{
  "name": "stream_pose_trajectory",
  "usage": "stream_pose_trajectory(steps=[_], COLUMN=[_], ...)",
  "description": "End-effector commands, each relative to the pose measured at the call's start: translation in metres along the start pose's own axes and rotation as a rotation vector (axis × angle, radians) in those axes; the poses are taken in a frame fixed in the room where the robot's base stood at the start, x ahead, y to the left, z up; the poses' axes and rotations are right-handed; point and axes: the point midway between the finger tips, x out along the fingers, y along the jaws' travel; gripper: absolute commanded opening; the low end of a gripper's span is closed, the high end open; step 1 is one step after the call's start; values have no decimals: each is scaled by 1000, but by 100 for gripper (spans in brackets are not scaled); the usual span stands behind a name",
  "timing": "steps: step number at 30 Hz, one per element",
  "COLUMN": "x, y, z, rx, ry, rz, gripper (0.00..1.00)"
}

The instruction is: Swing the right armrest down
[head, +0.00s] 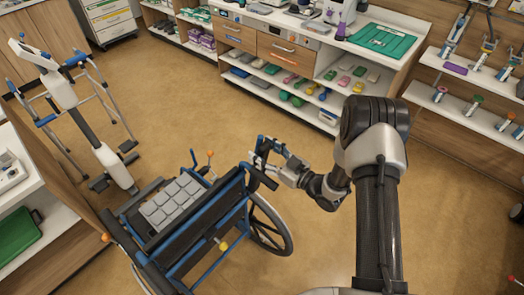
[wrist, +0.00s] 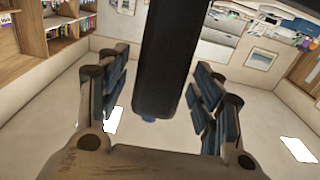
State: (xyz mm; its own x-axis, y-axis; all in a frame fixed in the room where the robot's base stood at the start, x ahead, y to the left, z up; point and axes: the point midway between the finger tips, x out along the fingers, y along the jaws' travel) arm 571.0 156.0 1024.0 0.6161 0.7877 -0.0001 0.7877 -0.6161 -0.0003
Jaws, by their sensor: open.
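The wheelchair (head: 170,215) stands at the lower left of the head view, with a blue frame, a grey cushion and a large right wheel (head: 271,224). A dark padded bar (head: 262,177), apparently the right armrest, is on its right side by my gripper (head: 266,156). In the wrist view a long black bar with a blue end (wrist: 162,70) runs between the spread fingers of my gripper (wrist: 162,62). Gaps show on both sides of the bar. The armrest's exact angle and hinge are hard to make out in the head view.
A walker-like frame (head: 100,95) and a white-and-grey stand (head: 85,120) are at the left. A counter with shelves (head: 285,50) is at the back and a wall shelf (head: 470,105) at the right. Floor (head: 190,95) is clear beyond the wheelchair.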

Motion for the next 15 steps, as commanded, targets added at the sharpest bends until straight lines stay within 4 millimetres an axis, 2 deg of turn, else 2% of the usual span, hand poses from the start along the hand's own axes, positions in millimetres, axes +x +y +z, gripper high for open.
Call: stream_pose_trajectory(steps=[4,12,15], x=[9,9,9], y=[0,0,0], z=[0,0,0], rx=[-1,0,0], ry=[1,0,0], rz=[0,1,1], gripper=[60,60,53])
